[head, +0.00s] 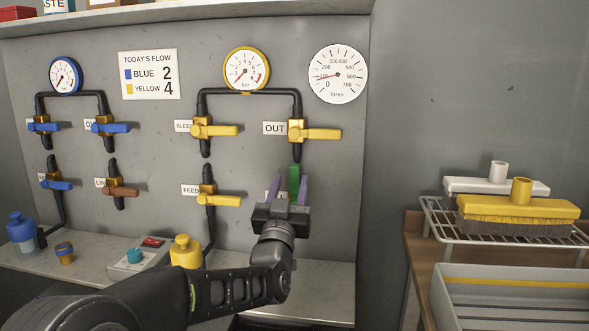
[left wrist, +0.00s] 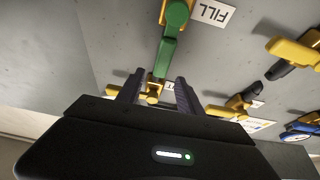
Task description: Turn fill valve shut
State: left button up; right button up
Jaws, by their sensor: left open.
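The fill valve's green handle (head: 294,178) stands upright, in line with the black pipe above it, on the grey panel. In the left wrist view the handle (left wrist: 167,45) runs from its brass body, beside the white FILL label (left wrist: 212,13), down to between my fingertips. My left gripper (head: 289,190) is open at the handle, with one purple-grey finger on each side. It also shows in the left wrist view (left wrist: 160,82). I cannot tell whether either finger touches the handle. In the head view the gripper hides the lower valve and most of its label.
The yellow OUT valve handle (head: 320,134) is just above, and the yellow FEED handle (head: 222,200) is to the left. A yellow bottle (head: 186,252) and a switch box (head: 130,268) stand on the ledge. A rack with brushes (head: 520,208) is at the right.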

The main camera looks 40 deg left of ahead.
aim_at(294, 172)
pick_arm(q)
jog(key=x, duration=0.5)
jog(key=shift+w+a+r, duration=0.1)
jog(key=shift+w+a, duration=0.1)
jog(key=shift+w, duration=0.15)
jog(key=shift+c, duration=0.4)
grip_shut()
dwell(0.7)
